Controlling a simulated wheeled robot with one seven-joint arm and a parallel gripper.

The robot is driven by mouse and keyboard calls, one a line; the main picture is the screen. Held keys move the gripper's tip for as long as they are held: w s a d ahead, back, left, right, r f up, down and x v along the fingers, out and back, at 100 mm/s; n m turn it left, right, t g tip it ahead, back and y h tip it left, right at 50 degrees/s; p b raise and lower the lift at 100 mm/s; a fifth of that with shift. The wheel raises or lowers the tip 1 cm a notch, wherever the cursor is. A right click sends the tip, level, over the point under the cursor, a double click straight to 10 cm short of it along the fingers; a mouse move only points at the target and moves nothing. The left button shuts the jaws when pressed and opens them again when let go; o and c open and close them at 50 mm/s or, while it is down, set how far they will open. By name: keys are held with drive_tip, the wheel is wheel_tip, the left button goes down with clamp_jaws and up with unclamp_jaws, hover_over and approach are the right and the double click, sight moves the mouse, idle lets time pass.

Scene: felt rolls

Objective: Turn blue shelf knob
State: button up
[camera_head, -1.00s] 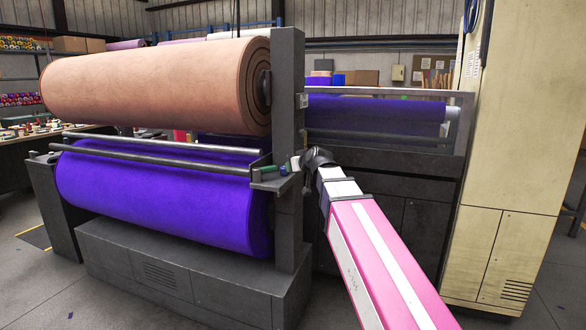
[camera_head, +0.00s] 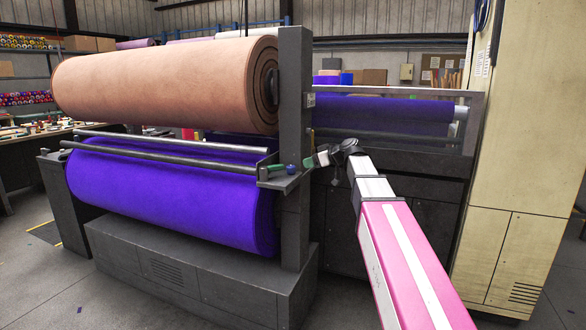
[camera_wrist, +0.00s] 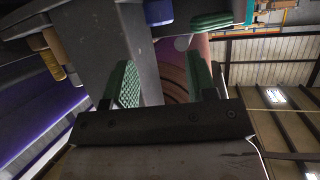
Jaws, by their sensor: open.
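The blue knob (camera_head: 291,169) stands on the small dark shelf (camera_head: 282,184) fixed to the grey post. In the wrist view a blue-purple knob (camera_wrist: 158,12) shows at the top edge, partly cut off. My gripper (camera_head: 312,161) is just right of the shelf, apart from the knob. In the wrist view my gripper (camera_wrist: 165,78) is open, its green-padded fingers spread with nothing between them. A green handle-like thing (camera_head: 277,168) lies left of the knob; a green piece (camera_wrist: 212,22) also shows in the wrist view.
The grey post (camera_head: 294,110) stands close beside my gripper. A salmon felt roll (camera_head: 165,85) and a purple felt roll (camera_head: 170,195) lie left of it, with metal bars (camera_head: 165,150) between. A dark machine (camera_head: 400,165) is behind my arm. A cream cabinet (camera_head: 520,150) stands at right.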

sight(293, 166)
drive_tip(key=x, duration=1)
drive_tip(key=shift+w+f, duration=0.1)
drive_tip(key=c, duration=0.7)
